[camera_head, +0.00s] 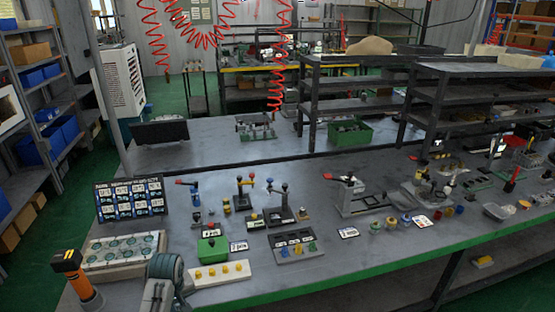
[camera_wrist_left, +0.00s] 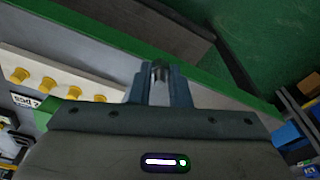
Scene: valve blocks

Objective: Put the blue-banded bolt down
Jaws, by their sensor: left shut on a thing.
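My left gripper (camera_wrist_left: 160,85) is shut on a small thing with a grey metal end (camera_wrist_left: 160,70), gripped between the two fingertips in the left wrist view. No blue band shows on it, so I cannot tell from its looks that it is the blue-banded bolt. In that view the fingertips show over the pale strip by the table's green edge, beside a pale board with yellow pegs (camera_wrist_left: 61,80). In the head view my left arm shows at the bottom, left of the same pale board (camera_head: 198,283). My right gripper is not in view.
A pale tray with round teal recesses (camera_head: 122,262) lies at left. A green box (camera_head: 212,248) and a dark board with small coloured parts (camera_head: 286,239) stand behind the peg board. Bare grey table (camera_head: 345,262) lies to the right.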

